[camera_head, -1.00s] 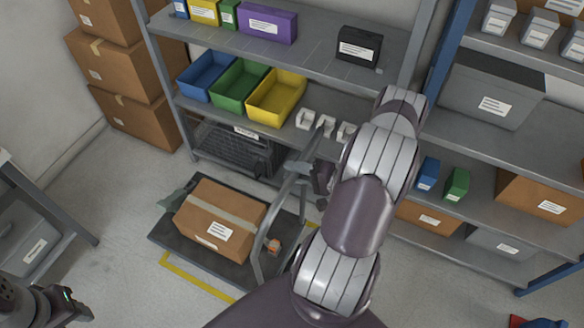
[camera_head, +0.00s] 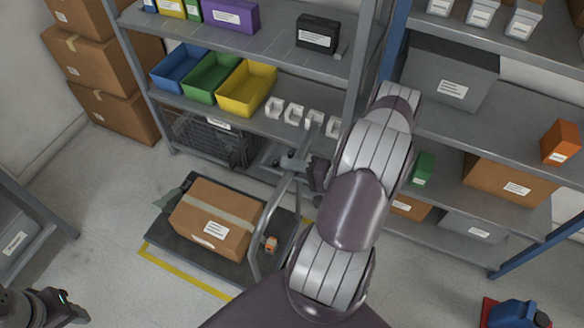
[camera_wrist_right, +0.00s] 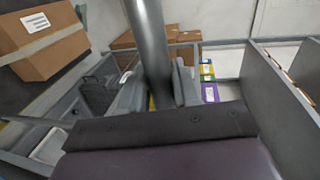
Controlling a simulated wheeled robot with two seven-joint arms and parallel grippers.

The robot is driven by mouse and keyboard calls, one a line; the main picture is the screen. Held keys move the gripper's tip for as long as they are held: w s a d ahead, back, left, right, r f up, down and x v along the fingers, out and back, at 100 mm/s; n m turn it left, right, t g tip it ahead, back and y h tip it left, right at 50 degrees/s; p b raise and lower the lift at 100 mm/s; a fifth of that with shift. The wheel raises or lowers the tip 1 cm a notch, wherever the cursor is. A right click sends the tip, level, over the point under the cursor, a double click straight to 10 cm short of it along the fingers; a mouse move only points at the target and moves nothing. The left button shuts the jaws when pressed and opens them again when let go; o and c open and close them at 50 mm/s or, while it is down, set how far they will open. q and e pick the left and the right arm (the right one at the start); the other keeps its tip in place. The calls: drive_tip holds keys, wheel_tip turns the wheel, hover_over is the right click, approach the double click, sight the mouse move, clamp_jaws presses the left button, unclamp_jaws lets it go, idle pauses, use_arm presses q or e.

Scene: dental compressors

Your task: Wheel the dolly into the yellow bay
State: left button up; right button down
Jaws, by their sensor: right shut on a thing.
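The dolly (camera_head: 166,226) is a dark flat deck with a taped brown carton (camera_head: 214,220) on it and a grey tube handle (camera_head: 268,210) at its right end. My right gripper (camera_head: 298,166) is shut on the handle's upper part; in the right wrist view the tube (camera_wrist_right: 149,45) stands between its fingers (camera_wrist_right: 158,92). The yellow bay (camera_head: 188,273) is a floor outline; its near line and left corner show in front of the deck, and a bit shows at right. The deck hides the rest. My left gripper (camera_head: 62,306) is at the lower left, its jaws unclear.
A grey shelf (camera_head: 262,124) with coloured bins stands right behind the dolly. A blue-framed shelf (camera_head: 470,125) is at right, stacked cartons (camera_head: 95,60) at back left, a grey rack (camera_head: 45,205) at left. Floor in front is clear. A blue object (camera_head: 515,314) lies at lower right.

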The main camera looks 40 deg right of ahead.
drive_tip(key=shift+f, duration=0.1)
drive_tip(key=c, duration=1)
unclamp_jaws()
drive_tip(key=shift+s, duration=0.1)
drive_tip(key=shift+o, duration=0.2)
drive_tip(key=shift+s+d, duration=0.15)
drive_tip(key=shift+s, duration=0.1)
use_arm(q)
wheel_tip(320, 180, down, 2)
drive_tip(key=shift+s+d+b, duration=0.1)
drive_tip(key=shift+s+b, duration=0.05)
drive_tip(key=shift+b, duration=0.95)
use_arm(e)
drive_tip(key=v, duration=1.2)
drive_tip(key=shift+s, duration=0.3)
